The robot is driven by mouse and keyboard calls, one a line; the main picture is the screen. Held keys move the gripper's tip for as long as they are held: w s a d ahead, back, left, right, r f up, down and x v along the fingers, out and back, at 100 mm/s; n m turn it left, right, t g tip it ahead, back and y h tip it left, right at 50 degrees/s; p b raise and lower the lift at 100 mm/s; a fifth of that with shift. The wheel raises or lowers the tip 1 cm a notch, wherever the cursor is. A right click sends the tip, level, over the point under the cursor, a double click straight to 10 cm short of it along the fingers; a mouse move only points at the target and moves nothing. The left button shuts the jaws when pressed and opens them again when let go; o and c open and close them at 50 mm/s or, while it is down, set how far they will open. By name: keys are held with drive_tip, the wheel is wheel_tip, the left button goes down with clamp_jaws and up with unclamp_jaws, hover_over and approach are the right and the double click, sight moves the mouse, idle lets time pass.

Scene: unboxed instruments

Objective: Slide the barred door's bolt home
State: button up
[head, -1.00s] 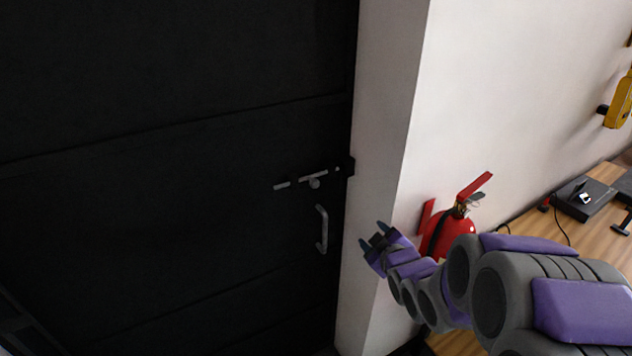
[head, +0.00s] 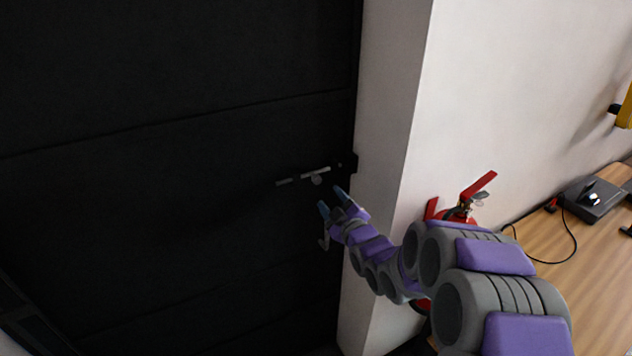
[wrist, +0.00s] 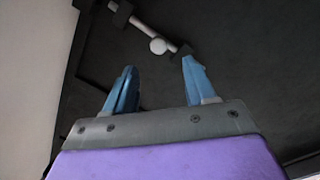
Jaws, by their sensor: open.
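The dark door (head: 170,200) fills the left of the head view. Its grey bolt (head: 314,173) lies along the door near the right edge, with a round knob (head: 317,180) below the bar. A dark block (head: 350,163) sits at the door edge by the white wall. My gripper (head: 332,199) is open and empty, just below and right of the knob, in front of the door handle, which it mostly hides. In the wrist view, the knob (wrist: 158,46) and bolt bar (wrist: 140,28) show beyond and between my two blue fingertips (wrist: 160,68), apart from them.
A white wall (head: 385,130) stands right of the door. A red fire extinguisher (head: 462,211) is partly hidden behind my arm. A wooden table (head: 585,245) at the right holds a dark device (head: 595,200) with a cable.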

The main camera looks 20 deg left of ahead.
sight(318, 182)
drive_tip(key=x, duration=0.9)
drive_tip(key=shift+w+a+f+b, duration=0.15)
drive_tip(key=shift+w+a+b, duration=0.05)
drive_tip(key=shift+a+b, duration=0.1)
drive_tip(key=shift+w+a, duration=0.2)
drive_tip(key=shift+w, duration=0.15)
clamp_jaws()
